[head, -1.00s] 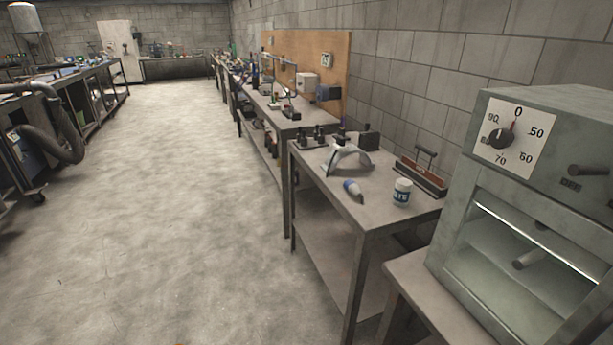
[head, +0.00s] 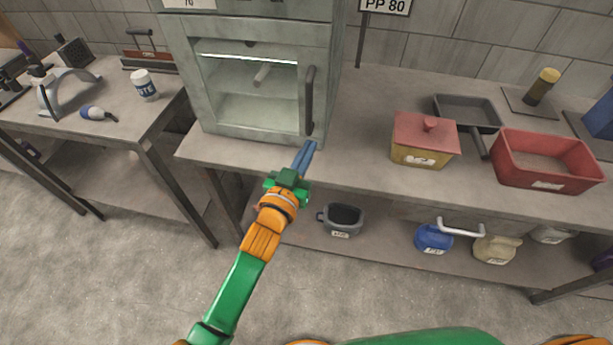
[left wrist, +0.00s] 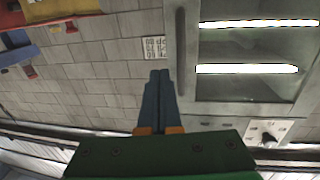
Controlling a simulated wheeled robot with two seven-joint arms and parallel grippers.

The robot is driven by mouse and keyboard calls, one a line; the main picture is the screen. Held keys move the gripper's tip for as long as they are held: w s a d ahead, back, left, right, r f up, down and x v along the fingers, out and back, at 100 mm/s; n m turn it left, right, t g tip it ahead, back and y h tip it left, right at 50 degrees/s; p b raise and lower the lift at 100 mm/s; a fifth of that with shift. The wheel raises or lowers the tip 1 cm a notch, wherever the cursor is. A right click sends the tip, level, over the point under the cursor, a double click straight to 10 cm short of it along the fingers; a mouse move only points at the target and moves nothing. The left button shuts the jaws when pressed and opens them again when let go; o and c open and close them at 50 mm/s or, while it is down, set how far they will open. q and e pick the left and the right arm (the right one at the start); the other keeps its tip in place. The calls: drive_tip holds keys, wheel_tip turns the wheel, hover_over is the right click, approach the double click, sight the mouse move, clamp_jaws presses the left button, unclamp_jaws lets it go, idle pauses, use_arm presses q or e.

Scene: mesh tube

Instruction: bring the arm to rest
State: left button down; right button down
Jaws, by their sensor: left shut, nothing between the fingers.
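My left arm, green and orange, reaches up from the bottom of the head view. Its gripper (head: 308,147) has blue fingers that lie together, shut and empty, in front of the oven's lower right corner. In the left wrist view the shut fingers (left wrist: 159,75) point toward the wall, beside the oven's handle. The grey oven (head: 250,125) stands on the bench with its glazed door shut. I cannot tell whether the fingertips touch it. My right gripper is not in view.
On the bench (head: 370,150) right of the oven are a red-lidded yellow box (head: 425,147), a dark pan (head: 466,110) and a red bin (head: 545,175). A grey pot (head: 342,220) and a blue container (head: 433,238) sit on the shelf below. The floor in front is clear.

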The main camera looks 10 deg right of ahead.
use_arm(q)
drive_tip(key=s, duration=0.6)
drive_tip(key=s+a+f+g+y, duration=0.2)
drive_tip(key=s+a+f+g, duration=0.15)
drive_tip(key=f, duration=0.65)
drive_tip(key=s+a+f+n+g+y, duration=0.1)
drive_tip(key=s+a+f+g, duration=0.2)
drive_tip(key=f, duration=0.7)
drive_tip(key=s+a+f+g+y, duration=0.1)
drive_tip(key=s+a+f+y, duration=0.2)
drive_tip(key=f, duration=0.7)
drive_tip(key=s+a+f+n+g+y, duration=0.1)
drive_tip(key=s+a+f+g, duration=0.2)
drive_tip(key=s, duration=0.9)
drive_tip(key=s+a+f+n+g+y, duration=0.1)
drive_tip(key=s+a+f+g, duration=0.3)
drive_tip(key=s+a+f, duration=0.6)
drive_tip(key=shift+s+a+b, duration=0.3)
drive_tip(key=shift+s+a, duration=0.1)
drive_tip(key=shift+s, duration=0.55)
drive_tip(key=shift+g, duration=0.25)
